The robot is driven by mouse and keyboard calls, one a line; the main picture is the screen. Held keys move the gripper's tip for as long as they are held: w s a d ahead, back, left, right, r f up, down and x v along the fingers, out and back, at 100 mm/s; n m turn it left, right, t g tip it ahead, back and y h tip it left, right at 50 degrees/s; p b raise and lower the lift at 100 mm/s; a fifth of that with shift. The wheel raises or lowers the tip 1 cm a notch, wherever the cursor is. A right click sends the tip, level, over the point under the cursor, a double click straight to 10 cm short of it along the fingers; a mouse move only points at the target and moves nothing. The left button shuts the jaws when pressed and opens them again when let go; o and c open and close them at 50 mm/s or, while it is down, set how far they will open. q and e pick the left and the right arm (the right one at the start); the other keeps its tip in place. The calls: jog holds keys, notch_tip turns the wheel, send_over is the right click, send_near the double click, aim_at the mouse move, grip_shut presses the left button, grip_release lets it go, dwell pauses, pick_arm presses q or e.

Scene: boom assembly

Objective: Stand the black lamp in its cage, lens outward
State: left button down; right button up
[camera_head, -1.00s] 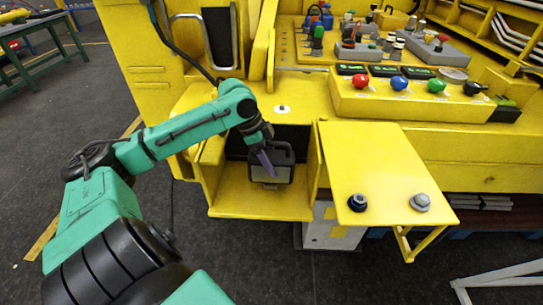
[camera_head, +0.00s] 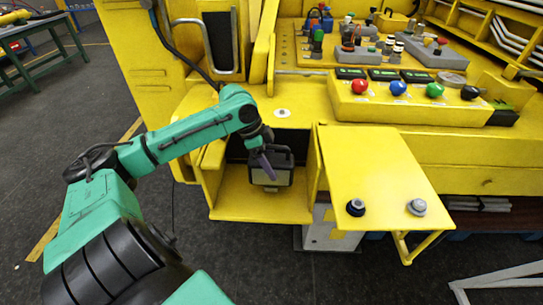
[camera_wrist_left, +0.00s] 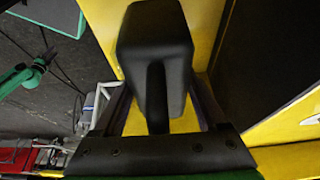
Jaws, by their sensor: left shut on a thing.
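The black lamp (camera_head: 284,175) is inside the yellow cage (camera_head: 240,203), a box with an open front. It stands roughly upright, and its pale lens faces out toward the head camera. My left gripper (camera_head: 266,158) is shut on the lamp near its top, with one finger crossing the lamp's front. In the left wrist view the lamp's black body (camera_wrist_left: 153,45) lies between the gripper fingers (camera_wrist_left: 160,120). Whether the lamp's base touches the cage floor is hard to tell. My right gripper is not in view.
A yellow side shelf (camera_head: 375,170) with two knobs juts out right of the cage. Above it is a control box (camera_head: 415,105) with coloured buttons. A black cable (camera_head: 180,50) hangs at upper left. The dark floor in front is open.

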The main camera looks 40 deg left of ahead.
pick_arm(q)
jog(key=shift+d+f, duration=0.1)
jog(key=shift+f, duration=0.1)
jog(key=shift+s+d+f, duration=0.15)
jog(key=shift+f, duration=0.25)
dwell(0.3)
jog(key=shift+r+p, duration=0.5)
jog(key=shift+p, duration=0.85)
jog(key=shift+r, duration=0.2)
jog(key=shift+w+a+r+p, duration=0.1)
jog(key=shift+w+a+p, duration=0.15)
jog(key=shift+p, duration=0.4)
jog(key=shift+f, duration=0.2)
